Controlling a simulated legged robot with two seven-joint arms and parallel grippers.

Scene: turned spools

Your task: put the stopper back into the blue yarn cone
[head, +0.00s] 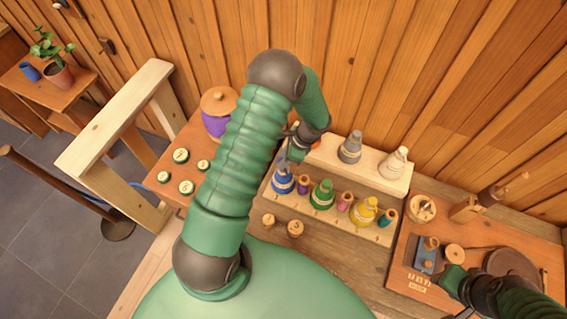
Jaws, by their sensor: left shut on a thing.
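The blue yarn cone (282,183) stands upright at the left end of the lower step of the pale wooden rack. My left gripper (286,158) is just above its top, fingers pointing down. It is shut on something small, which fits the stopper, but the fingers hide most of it. I cannot tell whether that piece touches the cone. My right gripper (453,283) is low at the right, over the orange-brown board; its jaw state is unclear.
Green (321,196) and yellow (363,212) cones share the lower step with small spools. Grey (350,149) and cream (395,163) cones stand on the upper step. Two wooden pieces (295,229) lie in front. A purple jar (216,122) stands left.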

